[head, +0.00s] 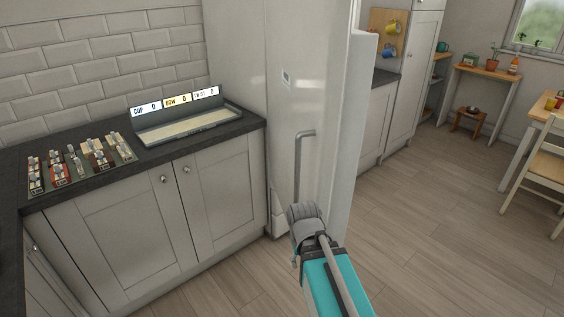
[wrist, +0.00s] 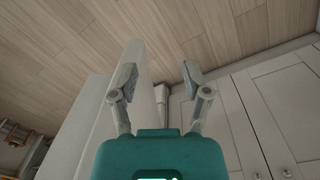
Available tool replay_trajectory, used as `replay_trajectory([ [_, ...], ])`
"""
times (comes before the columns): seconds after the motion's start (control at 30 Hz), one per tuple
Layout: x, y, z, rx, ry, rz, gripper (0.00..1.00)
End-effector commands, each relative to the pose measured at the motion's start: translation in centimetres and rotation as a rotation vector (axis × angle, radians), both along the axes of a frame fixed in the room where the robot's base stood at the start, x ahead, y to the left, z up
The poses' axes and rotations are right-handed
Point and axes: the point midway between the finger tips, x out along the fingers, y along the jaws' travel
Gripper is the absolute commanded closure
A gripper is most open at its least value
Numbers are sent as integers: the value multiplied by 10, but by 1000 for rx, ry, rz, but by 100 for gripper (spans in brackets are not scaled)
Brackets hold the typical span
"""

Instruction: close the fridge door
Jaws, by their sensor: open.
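The tall pale fridge (head: 282,110) stands at the middle of the head view, right of the worktop. Its door (head: 322,130) sticks out from the front and looks open; the exact angle is hard to tell. A grey bar handle (head: 298,170) runs down the door. My gripper (wrist: 160,72) is open and empty, its two fingers spread apart. In the wrist view a pale upright panel (wrist: 150,85), apparently the door, shows between and beyond the fingers. I cannot tell whether they touch it. In the head view my arm hides the door's lower part.
A dark worktop (head: 70,205) over pale cupboards (head: 135,235) lies left of the fridge, bearing a score display tray (head: 190,125) and a tray of switches (head: 85,165). Open wood floor (head: 440,220) spreads to the right. A chair (head: 540,175) stands at far right.

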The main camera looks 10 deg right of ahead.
Motion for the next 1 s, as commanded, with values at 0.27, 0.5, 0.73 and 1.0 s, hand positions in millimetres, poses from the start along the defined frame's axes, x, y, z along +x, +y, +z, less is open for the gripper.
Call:
replay_trajectory([
  [0.27,27,0,0,-235,25,76,100],
  [0.5,58,8,15,-530,28,150,100],
  [0.73,89,31,42,-813,0,201,100],
  [1.0,119,78,86,-1141,-75,229,100],
])
